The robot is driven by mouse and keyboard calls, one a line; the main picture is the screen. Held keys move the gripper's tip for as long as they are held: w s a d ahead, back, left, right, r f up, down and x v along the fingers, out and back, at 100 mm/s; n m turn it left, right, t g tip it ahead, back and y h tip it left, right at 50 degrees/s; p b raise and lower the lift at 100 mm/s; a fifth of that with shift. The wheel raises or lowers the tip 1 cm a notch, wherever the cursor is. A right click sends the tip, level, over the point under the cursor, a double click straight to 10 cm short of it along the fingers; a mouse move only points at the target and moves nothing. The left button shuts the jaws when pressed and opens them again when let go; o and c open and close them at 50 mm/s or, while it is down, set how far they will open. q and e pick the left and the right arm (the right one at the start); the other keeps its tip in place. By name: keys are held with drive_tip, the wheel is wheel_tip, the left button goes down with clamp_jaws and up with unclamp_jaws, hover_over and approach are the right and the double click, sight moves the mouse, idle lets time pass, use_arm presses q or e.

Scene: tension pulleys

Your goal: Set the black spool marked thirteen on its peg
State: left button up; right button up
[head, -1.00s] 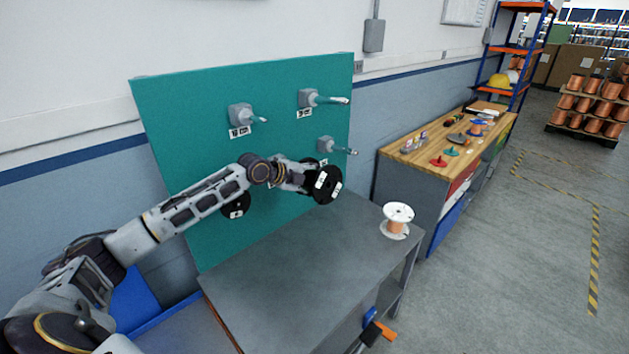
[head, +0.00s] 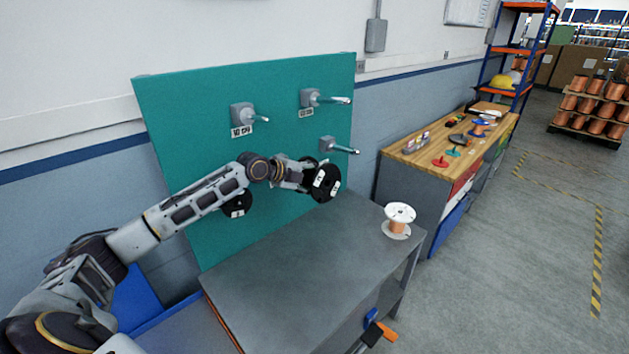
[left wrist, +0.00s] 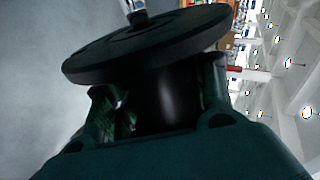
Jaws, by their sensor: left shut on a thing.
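My left gripper (head: 302,177) is shut on a black spool (head: 326,184) with white labels, whose marking is too small to read. It holds the spool in front of the teal board (head: 290,100), above the grey table. In the left wrist view the spool (left wrist: 150,45) fills the jaws, its wide flange beyond the fingers. A pale metal end (left wrist: 135,12) shows at its centre; I cannot tell if it is a peg. The board bears an upper left peg (head: 255,117), an upper right peg (head: 330,99) and a right peg (head: 342,148). My right gripper is out of view.
Another black spool (head: 236,204) is at the board's lower left, partly behind my arm. A white spool with copper wire (head: 398,220) stands on the grey table (head: 310,260), whose middle is clear. A wooden-topped bench (head: 430,155) with small parts stands right.

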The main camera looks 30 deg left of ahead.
use_arm(q)
drive_tip(key=shift+w+a+f+b, duration=0.1)
drive_tip(key=shift+w+a+b, duration=0.2)
drive_tip(key=shift+a, duration=0.45)
drive_tip(key=shift+w+a+f+b, duration=0.1)
drive_tip(key=shift+w+a+b, duration=0.2)
drive_tip(key=shift+a, duration=0.4)
drive_tip(key=shift+w+a+f+b, duration=0.1)
drive_tip(key=shift+w+a+b, duration=0.2)
drive_tip(key=shift+a, duration=0.45)
idle(1.0)
drive_tip(key=shift+s, duration=0.1)
idle(0.4)
drive_tip(key=shift+w+a+f+b, duration=0.1)
drive_tip(key=shift+w+a+b, duration=0.15)
drive_tip(key=shift+a+b, duration=0.35)
drive_tip(key=shift+w+a+f+b, duration=0.1)
drive_tip(key=shift+w+a+b, duration=0.2)
drive_tip(key=shift+a, duration=0.5)
idle(0.7)
idle(1.0)
drive_tip(key=shift+w+a+f+b, duration=0.1)
drive_tip(key=shift+w+a+b, duration=0.05)
drive_tip(key=shift+a+b, duration=0.3)
drive_tip(key=shift+w+a+f+b, duration=0.1)
drive_tip(key=shift+a+b, duration=0.2)
drive_tip(key=shift+a, duration=0.25)
drive_tip(key=shift+w+a, duration=0.1)
drive_tip(key=shift+a, duration=0.15)
